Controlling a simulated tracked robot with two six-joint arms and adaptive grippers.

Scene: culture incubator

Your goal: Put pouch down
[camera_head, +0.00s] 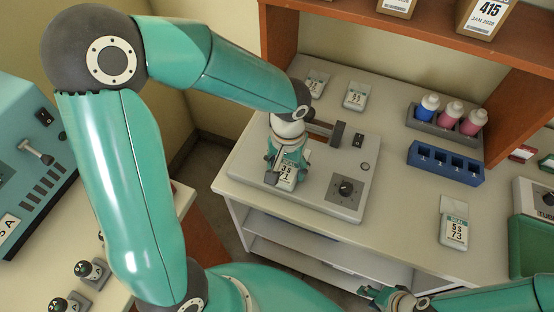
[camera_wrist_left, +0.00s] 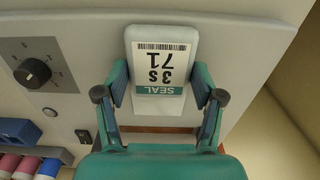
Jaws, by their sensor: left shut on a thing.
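A white pouch (camera_head: 286,174) marked "3S 71" is between the fingers of my left gripper (camera_head: 284,163). In the left wrist view the pouch (camera_wrist_left: 160,62) shows its barcode and a teal SEAL band, with a finger of the left gripper (camera_wrist_left: 160,92) on each side, shut on it. The pouch is over the front left part of the grey sealing device (camera_head: 312,190) with a black dial; whether it touches the surface I cannot tell. My right gripper (camera_head: 385,297) is at the bottom edge, apart from the bench, its fingers too small to read.
Two pouches (camera_head: 317,83) (camera_head: 355,96) lie behind the device. Another pouch (camera_head: 454,231) lies at the right. A grey rack (camera_head: 440,128) of bottles and an empty blue rack (camera_head: 445,163) stand right of the device. An orange shelf (camera_head: 420,32) overhangs the back.

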